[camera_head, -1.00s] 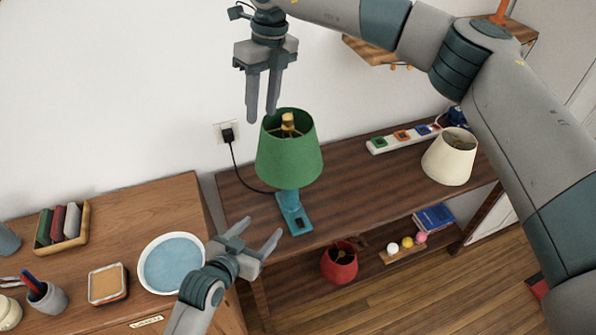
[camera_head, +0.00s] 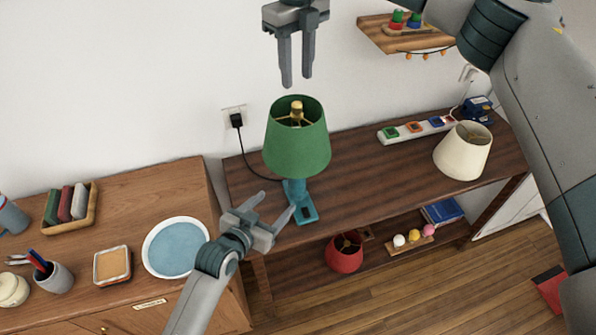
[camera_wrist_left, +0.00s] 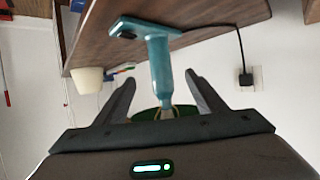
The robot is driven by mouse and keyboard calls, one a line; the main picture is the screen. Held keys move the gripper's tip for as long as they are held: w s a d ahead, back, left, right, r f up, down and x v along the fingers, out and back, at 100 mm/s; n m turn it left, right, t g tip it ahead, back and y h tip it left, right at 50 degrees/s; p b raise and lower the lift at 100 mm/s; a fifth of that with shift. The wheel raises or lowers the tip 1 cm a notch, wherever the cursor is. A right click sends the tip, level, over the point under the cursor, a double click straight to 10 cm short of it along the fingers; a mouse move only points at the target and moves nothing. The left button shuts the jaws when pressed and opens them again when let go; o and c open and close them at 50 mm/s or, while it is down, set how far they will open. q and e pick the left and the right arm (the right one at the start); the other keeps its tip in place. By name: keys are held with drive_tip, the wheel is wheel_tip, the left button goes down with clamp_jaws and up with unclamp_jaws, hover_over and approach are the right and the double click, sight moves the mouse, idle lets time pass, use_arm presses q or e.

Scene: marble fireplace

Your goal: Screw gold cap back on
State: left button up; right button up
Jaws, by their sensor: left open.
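The lamp with a green shade (camera_head: 297,140) stands upright on the dark wooden table, on a teal base (camera_head: 303,208). A gold cap (camera_head: 297,106) shows at the middle of the shade's top opening. My right gripper (camera_head: 297,83) points down above the shade, its two fingers slightly apart with nothing between them. My left gripper (camera_head: 277,200) is open beside the lamp's base, below the shade. In the left wrist view, the teal stem (camera_wrist_left: 159,70) appears between the open fingers, with the shade partly hidden behind the gripper.
A cream lamp shade (camera_head: 463,151) and a power strip (camera_head: 418,129) are on the table's right side. A red shade (camera_head: 344,254) sits on the lower shelf. A round blue-topped dish (camera_head: 175,247) is on the left cabinet. A black plug (camera_head: 236,120) is in the wall socket.

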sight(298, 181)
use_arm(q)
drive_tip(key=x, duration=1.6)
drive_tip(key=shift+c, duration=0.3)
clamp_jaws()
